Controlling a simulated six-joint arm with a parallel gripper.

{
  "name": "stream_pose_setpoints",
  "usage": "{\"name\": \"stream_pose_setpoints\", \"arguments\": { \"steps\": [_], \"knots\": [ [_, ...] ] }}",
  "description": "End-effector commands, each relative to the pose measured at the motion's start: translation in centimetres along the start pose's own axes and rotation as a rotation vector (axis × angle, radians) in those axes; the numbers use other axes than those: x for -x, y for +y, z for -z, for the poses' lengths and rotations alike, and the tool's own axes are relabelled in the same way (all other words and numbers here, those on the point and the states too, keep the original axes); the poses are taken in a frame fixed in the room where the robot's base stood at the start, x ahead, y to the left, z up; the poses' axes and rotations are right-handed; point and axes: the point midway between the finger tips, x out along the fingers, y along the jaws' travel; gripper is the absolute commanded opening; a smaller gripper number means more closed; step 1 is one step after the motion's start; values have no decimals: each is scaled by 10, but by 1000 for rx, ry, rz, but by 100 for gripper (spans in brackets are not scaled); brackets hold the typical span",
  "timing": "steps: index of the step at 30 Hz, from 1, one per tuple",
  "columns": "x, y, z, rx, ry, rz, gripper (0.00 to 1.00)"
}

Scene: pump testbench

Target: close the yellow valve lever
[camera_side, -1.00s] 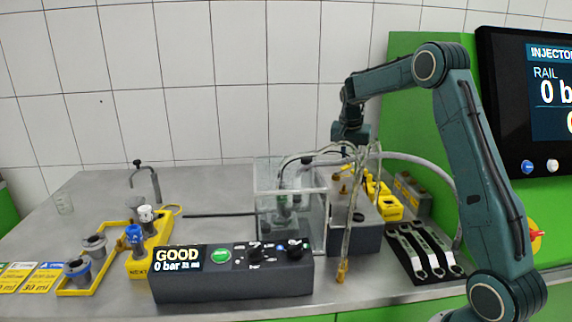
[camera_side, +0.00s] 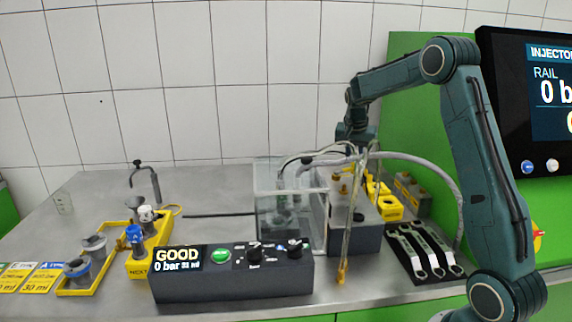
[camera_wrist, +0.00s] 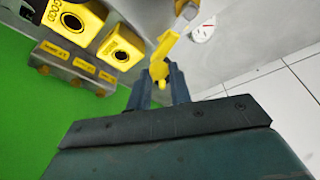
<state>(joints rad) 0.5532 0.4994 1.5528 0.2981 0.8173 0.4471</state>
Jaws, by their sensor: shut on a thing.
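The yellow valve lever (camera_wrist: 163,54) shows in the middle of the wrist view. Its lower end lies between the two dark fingers of my gripper (camera_wrist: 160,85), which is shut on it. In the side view my gripper (camera_side: 354,146) is above the dark pump block (camera_side: 352,236), behind hanging clear hoses. The hoses and hand hide the lever's exact angle there.
A clear tank (camera_side: 275,225) stands left of the block, with a grey hose (camera_side: 425,165) arching to the right. Yellow sockets (camera_wrist: 75,22) sit beside the lever. Wrenches (camera_side: 425,250) lie on a black mat. A control box (camera_side: 230,275) stands in front.

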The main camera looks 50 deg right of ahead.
Motion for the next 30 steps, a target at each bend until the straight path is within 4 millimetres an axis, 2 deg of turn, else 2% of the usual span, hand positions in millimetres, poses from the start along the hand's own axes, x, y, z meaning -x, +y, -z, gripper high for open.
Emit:
{"name": "stream_pose_setpoints", "arguments": {
  "steps": [28, 29, 30],
  "knots": [
    [5, 12, -13, 0, 0, -1, 11],
    [5, 12, -13, -1, 0, -1, 26],
    [5, 12, -13, -1, 0, -1, 34]
  ]
}}
